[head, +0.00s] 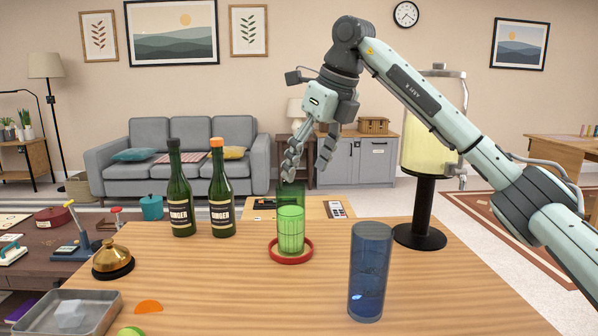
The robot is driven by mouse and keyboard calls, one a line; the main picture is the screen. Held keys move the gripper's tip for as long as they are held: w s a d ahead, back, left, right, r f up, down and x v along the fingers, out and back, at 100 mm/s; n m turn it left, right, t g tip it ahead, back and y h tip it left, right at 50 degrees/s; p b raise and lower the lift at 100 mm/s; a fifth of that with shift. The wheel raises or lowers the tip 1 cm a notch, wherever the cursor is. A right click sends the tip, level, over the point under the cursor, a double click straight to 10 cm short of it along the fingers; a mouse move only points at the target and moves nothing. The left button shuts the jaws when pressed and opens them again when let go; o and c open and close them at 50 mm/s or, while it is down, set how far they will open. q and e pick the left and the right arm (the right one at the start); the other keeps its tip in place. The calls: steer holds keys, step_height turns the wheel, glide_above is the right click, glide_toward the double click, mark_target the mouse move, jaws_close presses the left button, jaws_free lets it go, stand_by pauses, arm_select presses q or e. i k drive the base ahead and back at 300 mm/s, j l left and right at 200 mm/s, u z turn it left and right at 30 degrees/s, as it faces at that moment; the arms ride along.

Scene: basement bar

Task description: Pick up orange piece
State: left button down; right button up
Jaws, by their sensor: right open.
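The orange piece (149,307) is a small flat half-round slice lying on the wooden counter at the front left, beside the metal tray. My right gripper (308,180) is open and empty. It hangs above and behind the green glass, well to the right of the orange piece and higher than it. Its arm comes in from the right. My left gripper is not in view.
A metal tray (97,318), a green piece (131,331) and a brass bell (112,262) are near the orange piece. Two ginger bottles (181,205), a green glass (291,232) on a red coaster (308,252), a blue glass (369,275) and a drink dispenser (425,200) stand on the counter. The front middle is clear.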

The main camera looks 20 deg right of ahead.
mark_target(151, 305)
steer(key=k, duration=1.45)
